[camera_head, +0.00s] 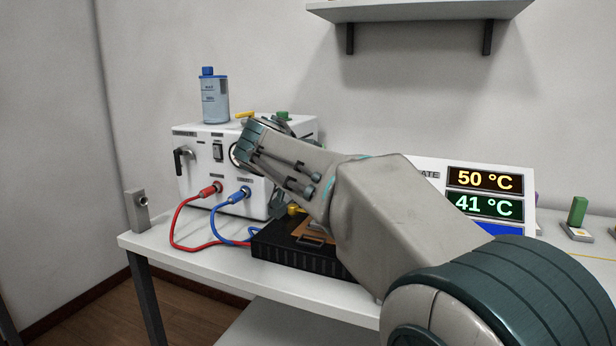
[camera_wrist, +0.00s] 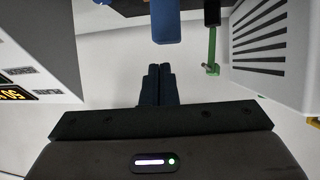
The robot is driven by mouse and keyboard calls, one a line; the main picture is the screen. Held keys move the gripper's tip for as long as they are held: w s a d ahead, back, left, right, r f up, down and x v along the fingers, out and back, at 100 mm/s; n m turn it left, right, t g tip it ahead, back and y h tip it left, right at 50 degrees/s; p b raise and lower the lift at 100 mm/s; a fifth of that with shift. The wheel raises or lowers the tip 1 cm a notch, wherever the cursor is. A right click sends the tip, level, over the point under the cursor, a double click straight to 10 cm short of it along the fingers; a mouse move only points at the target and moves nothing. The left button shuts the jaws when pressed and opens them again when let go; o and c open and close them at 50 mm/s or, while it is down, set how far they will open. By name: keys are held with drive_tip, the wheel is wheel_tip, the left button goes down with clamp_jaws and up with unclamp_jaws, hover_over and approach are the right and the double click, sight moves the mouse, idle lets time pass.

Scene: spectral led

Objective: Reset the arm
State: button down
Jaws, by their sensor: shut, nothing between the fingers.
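My arm reaches across the head view from the lower right toward a white instrument box (camera_head: 205,150) on the table. In the head view my gripper's fingertips are hidden behind my own wrist, close to the front and top right of the box. In the wrist view my gripper (camera_wrist: 158,68) shows its two dark fingers side by side, shut and empty. A blue upright part (camera_wrist: 166,22) lies just beyond the fingertips; I cannot tell whether it touches them.
A blue-capped bottle (camera_head: 213,97) stands on the box. Red (camera_head: 180,222) and blue (camera_head: 222,238) cables plug into its front. A black unit (camera_head: 290,252) sits below my arm. A display (camera_head: 485,190) reads 50 °C and 41 °C. A wall shelf (camera_head: 420,10) is above.

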drive_tip(key=s+d+r+n+g+y+p, duration=0.2)
drive_tip(key=s+d+n+g+y+p, duration=0.35)
drive_tip(key=s+p, duration=0.85)
drive_tip(key=s+r+n+g+y+p, duration=0.1)
drive_tip(key=s+g+y+p, duration=0.1)
drive_tip(key=s+p, duration=1.4)
drive_tip(key=shift+d+r+p, duration=0.3)
drive_tip(key=shift+r+p, duration=0.1)
drive_tip(key=shift+p, duration=0.05)
drive_tip(key=shift+a, duration=0.1)
